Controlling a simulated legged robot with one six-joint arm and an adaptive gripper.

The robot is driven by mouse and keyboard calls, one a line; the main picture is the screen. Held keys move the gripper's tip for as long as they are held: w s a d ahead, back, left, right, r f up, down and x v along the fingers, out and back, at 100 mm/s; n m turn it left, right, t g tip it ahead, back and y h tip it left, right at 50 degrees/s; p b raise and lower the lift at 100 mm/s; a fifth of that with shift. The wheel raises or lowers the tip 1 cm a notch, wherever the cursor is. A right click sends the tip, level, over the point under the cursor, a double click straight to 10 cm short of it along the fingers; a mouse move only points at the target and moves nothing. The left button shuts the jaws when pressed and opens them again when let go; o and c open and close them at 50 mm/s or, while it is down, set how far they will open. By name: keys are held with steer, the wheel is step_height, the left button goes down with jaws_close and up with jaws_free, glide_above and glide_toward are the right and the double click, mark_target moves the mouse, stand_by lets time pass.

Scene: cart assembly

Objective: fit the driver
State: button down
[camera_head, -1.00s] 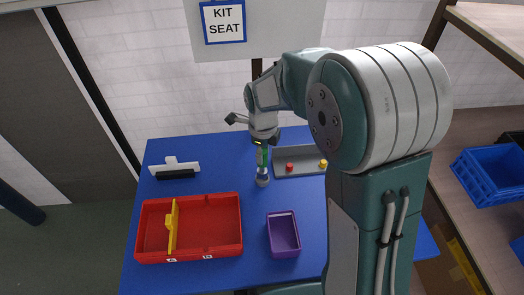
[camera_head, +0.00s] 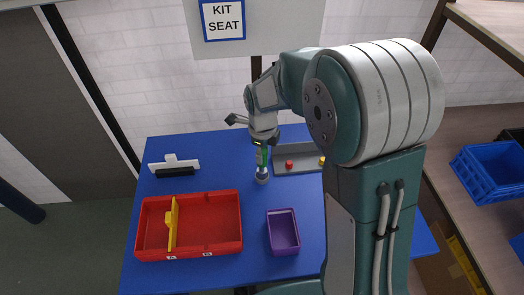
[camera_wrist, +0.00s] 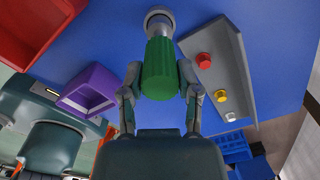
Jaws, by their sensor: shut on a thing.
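The driver, as I take it, is a green ribbed cylinder (camera_wrist: 160,68) in the wrist view. It also shows in the head view (camera_head: 262,157), upright below my wrist. My gripper (camera_wrist: 159,88) is shut on it, one finger on each side. A round grey part (camera_wrist: 159,20) is at the driver's far end, low over the blue table in the head view (camera_head: 262,177). I cannot tell whether this part belongs to the driver or is a seat beneath it.
A red tray (camera_head: 215,250) with a yellow piece (camera_head: 172,222) is front left, and a purple bin (camera_head: 283,252) front centre. A grey panel (camera_head: 304,167) with red and yellow knobs lies close to the right. A white-and-black piece (camera_head: 174,165) is back left.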

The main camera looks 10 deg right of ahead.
steer(key=shift+f, duration=0.9)
steer(key=shift+c, duration=1.2)
jaws_free()
step_height(320, 180, up, 12)
steer(key=shift+a+f, duration=0.1)
steer(key=shift+f, duration=0.15)
steer(key=shift+r, duration=0.15)
